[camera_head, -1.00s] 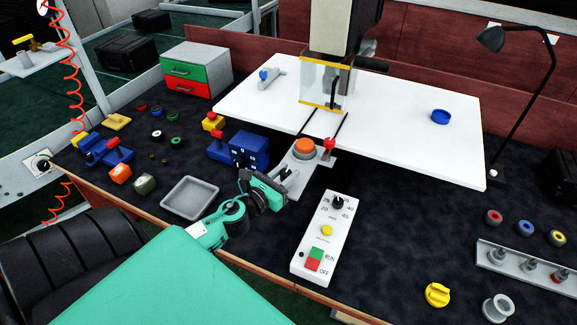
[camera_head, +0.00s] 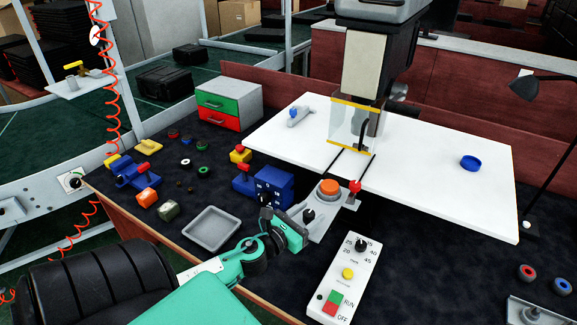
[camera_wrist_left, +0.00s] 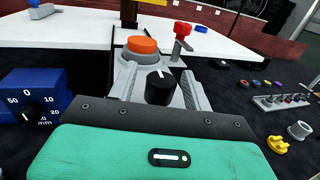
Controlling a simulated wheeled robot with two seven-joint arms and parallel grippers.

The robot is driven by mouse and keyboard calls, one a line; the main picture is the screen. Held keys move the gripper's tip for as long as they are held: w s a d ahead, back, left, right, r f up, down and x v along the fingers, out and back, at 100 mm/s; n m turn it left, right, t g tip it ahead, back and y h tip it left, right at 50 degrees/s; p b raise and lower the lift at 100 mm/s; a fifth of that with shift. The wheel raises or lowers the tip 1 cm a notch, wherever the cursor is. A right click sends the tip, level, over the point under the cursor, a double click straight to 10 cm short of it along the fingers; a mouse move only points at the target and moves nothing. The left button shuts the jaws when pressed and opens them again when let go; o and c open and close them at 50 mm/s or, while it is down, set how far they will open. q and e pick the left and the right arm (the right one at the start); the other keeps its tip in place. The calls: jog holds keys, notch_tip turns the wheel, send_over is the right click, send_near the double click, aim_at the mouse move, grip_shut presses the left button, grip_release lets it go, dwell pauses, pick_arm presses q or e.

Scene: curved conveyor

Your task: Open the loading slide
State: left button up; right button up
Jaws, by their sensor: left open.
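The loading slide is a grey plate (camera_head: 325,226) at the white table's front edge, with an orange round piece (camera_head: 328,187) on it. A black knob (camera_head: 309,215) stands on its near end. Two dark rails run from it towards the press's clear guard (camera_head: 350,124). My left gripper (camera_head: 302,219) is at the slide's near end. In the left wrist view, its open grey fingers (camera_wrist_left: 160,92) lie on either side of the black knob (camera_wrist_left: 160,87). Contact cannot be told. My right gripper is out of view.
A blue block with a dial (camera_head: 272,186) stands close left of my left gripper. A red-topped lever (camera_head: 354,188) is close right of the slide. A grey tray (camera_head: 211,231) and a white control box (camera_head: 345,277) lie nearer. The white table (camera_head: 430,180) is mostly bare.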

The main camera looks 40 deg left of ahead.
pick_arm(q)
jog(key=s+b, duration=0.5)
jog(key=s, duration=0.8)
jog(key=shift+a, duration=0.15)
dwell(0.3)
